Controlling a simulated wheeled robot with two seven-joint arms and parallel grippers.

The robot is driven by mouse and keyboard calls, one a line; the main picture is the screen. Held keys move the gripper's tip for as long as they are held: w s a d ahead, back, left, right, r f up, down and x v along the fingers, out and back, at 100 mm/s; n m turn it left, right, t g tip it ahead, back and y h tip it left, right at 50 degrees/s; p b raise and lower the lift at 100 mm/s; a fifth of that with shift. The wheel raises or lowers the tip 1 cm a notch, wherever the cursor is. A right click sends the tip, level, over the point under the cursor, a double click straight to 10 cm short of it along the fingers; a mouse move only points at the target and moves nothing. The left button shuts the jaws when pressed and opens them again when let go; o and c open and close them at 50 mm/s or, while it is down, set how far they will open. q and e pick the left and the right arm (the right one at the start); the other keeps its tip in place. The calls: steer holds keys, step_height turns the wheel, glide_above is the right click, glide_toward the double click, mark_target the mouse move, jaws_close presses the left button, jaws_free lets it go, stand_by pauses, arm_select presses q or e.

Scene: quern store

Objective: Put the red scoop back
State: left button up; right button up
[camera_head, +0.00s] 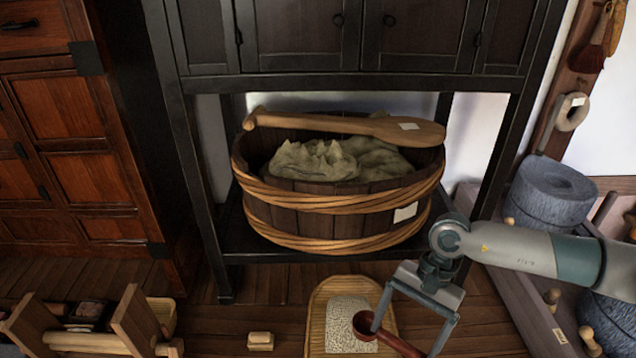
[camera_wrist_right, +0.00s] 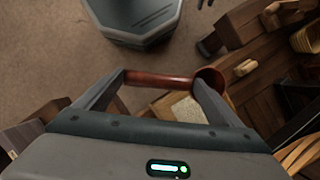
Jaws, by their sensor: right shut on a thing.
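The red scoop (camera_head: 399,344) is a dark red, long-handled scoop with a round bowl. My right gripper (camera_head: 408,338) is shut on its handle, with the bowl to the left and the handle running down to the right. In the right wrist view the handle (camera_wrist_right: 160,81) lies between the fingers of my right gripper (camera_wrist_right: 159,79), and the bowl (camera_wrist_right: 211,78) is at the right finger. The scoop appears in front of the woven tray (camera_head: 318,318) of pale grain (camera_head: 347,309); I cannot tell its height above it. My left gripper is not in view.
A wooden tub (camera_head: 330,200) with sacking and a wooden paddle (camera_head: 400,130) across its rim stands under the dark cabinet (camera_head: 350,35). A small wooden block (camera_head: 260,340) lies left of the tray. Stone querns (camera_head: 550,195) stand at right. Floor beside the block is clear.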

arm_select(q)
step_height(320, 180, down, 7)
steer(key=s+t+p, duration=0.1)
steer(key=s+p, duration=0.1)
steer(key=p, duration=0.2)
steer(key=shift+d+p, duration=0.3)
steer(key=shift+p, duration=0.05)
arm_select(e)
step_height(320, 180, up, 17)
steer(key=s+d+n+g+h, duration=0.1)
steer(key=s+d+n+h, duration=0.1)
steer(key=n, duration=0.5)
steer(key=shift+d+n+h, duration=0.35)
steer(key=shift+n+h, duration=0.05)
steer(key=shift+s+a, duration=0.1)
steer(key=shift+r, duration=0.15)
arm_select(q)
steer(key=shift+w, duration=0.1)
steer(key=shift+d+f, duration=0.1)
arm_select(e)
steer(key=shift+d, duration=0.2)
